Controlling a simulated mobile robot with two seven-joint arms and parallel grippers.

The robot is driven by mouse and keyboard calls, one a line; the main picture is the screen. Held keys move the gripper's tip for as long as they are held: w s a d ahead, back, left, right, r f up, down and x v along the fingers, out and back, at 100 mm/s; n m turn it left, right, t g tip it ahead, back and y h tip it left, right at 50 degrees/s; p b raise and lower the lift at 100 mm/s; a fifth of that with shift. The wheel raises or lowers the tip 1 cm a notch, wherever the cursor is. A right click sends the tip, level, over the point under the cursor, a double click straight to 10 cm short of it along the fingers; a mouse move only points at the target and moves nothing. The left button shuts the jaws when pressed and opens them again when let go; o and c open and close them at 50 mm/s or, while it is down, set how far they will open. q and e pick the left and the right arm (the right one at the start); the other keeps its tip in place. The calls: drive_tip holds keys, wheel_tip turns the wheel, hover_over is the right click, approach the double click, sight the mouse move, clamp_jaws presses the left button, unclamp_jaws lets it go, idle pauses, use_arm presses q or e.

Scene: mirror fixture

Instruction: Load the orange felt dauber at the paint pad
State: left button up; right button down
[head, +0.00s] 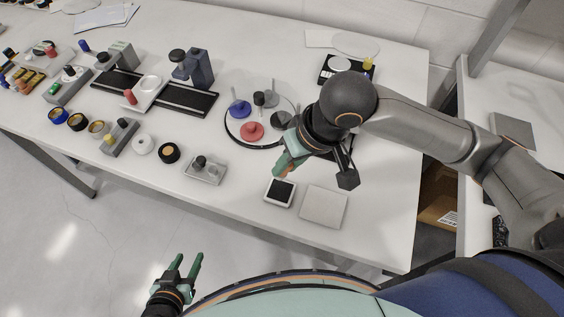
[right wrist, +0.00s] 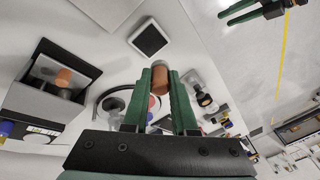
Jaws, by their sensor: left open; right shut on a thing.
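My right gripper (head: 284,166) is shut on the orange dauber (right wrist: 160,80), just behind the paint pad in the head view; its fingers also show in the right wrist view (right wrist: 160,98). The dauber is a short orange-brown cylinder, partly hidden by the fingers. The paint pad (head: 280,191), a black square in a white frame, lies near the table's front edge. It also shows in the right wrist view (right wrist: 150,38), apart from the dauber. My left gripper (head: 189,265) is open and empty, off the table's front edge.
A light square plate (head: 324,206) lies right of the pad. A dark box-like fixture (right wrist: 38,98) shows an orange shape inside, possibly a reflection. A round tray (head: 228,127) with blue, red and grey knobbed pieces stands behind the gripper. A small tray (head: 204,171) stands left of the pad.

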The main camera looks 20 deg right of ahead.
drive_tip(key=shift+f, duration=0.95)
wheel_tip(320, 180, down, 3)
drive_tip(key=b, duration=0.4)
drive_tip(key=shift+f, duration=0.15)
drive_tip(key=shift+f+b, duration=0.35)
drive_tip(key=shift+b, duration=0.5)
drive_tip(key=shift+f, duration=0.5)
drive_tip(key=shift+s+f+p, duration=0.15)
drive_tip(key=shift+f+p, duration=0.05)
drive_tip(key=shift+p, duration=0.25)
idle(1.7)
drive_tip(key=shift+r, duration=0.1)
